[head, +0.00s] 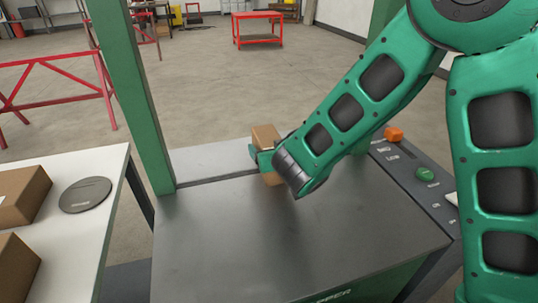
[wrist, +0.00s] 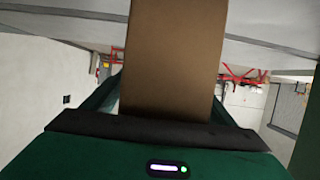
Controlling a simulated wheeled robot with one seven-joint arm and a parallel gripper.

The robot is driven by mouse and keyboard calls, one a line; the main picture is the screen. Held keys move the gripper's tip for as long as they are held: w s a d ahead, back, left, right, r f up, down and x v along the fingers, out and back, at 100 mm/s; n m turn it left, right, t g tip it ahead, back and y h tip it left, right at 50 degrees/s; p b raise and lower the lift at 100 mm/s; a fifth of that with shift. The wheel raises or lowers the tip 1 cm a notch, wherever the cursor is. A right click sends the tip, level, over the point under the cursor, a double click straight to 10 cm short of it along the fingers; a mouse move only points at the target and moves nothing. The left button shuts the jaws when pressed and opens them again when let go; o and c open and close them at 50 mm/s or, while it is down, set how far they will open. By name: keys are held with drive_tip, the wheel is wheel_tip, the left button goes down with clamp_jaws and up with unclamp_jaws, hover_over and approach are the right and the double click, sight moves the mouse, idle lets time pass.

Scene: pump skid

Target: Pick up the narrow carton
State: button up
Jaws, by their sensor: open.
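The narrow carton (head: 265,137) is a brown box standing upright on the grey metal top, near its far edge in the head view. My gripper (head: 267,160) is at the carton, partly hidden by my own wrist. In the wrist view the carton (wrist: 172,60) fills the middle, between the two green fingers of my gripper (wrist: 170,95). The jaws are open around it. Whether a finger touches the carton cannot be told. The lower part of the carton is partly hidden by my gripper in the head view.
A green post (head: 130,90) rises left of the metal top (head: 230,240). A control panel (head: 420,180) with an orange block (head: 393,134) lies on the right. A white table (head: 95,185) at left bears two brown boxes and a grey disc (head: 85,195). The front metal top is clear.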

drive_tip(key=shift+c, duration=0.3)
drive_tip(key=c, duration=1.5)
drive_tip(key=shift+r, duration=0.7)
drive_tip(key=shift+c, duration=0.2)
drive_tip(key=r, duration=0.3)
drive_tip(key=shift+s+a+r, duration=0.15)
drive_tip(key=shift+s+a, duration=0.15)
drive_tip(key=shift+s, duration=0.05)
drive_tip(key=s+a+r, duration=0.6)
drive_tip(key=s+a, duration=0.1)
drive_tip(key=s, duration=0.1)
drive_tip(key=shift+s+r, duration=0.15)
drive_tip(key=shift+r, duration=0.05)
